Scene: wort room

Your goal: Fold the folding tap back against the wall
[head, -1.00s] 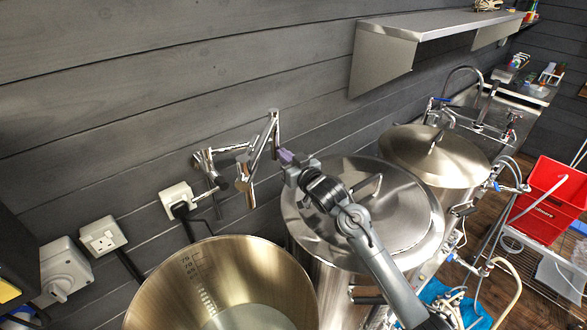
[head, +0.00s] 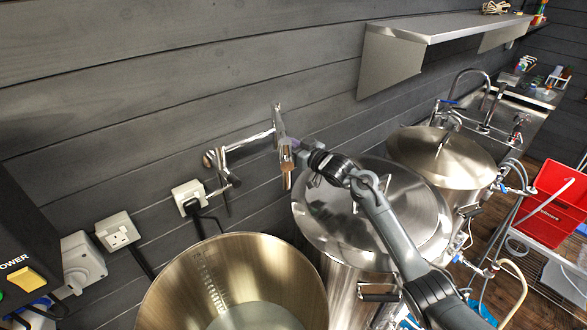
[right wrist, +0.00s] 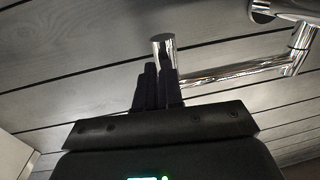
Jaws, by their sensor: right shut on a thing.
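The folding tap is a chrome jointed pipe on the dark plank wall. Its wall mount (head: 212,159) is at left, and its inner pipe (head: 248,141) runs right, roughly along the wall. Its outer section (head: 279,128) points toward the camera from the elbow, with the spout end (head: 287,182) hanging down. My right gripper (head: 292,147) comes in from the right and is shut on the outer section. In the right wrist view the dark fingers (right wrist: 158,88) close by the upright chrome end (right wrist: 163,45), with the pipe (right wrist: 235,73) running right behind. My left gripper is out of view.
An open steel kettle (head: 165,290) stands below the tap. Two lidded kettles (head: 330,225) (head: 415,150) stand to the right, the nearer beneath my right forearm. A steel shelf (head: 445,29) is above right. Wall sockets (head: 187,193) (head: 118,232) are at lower left.

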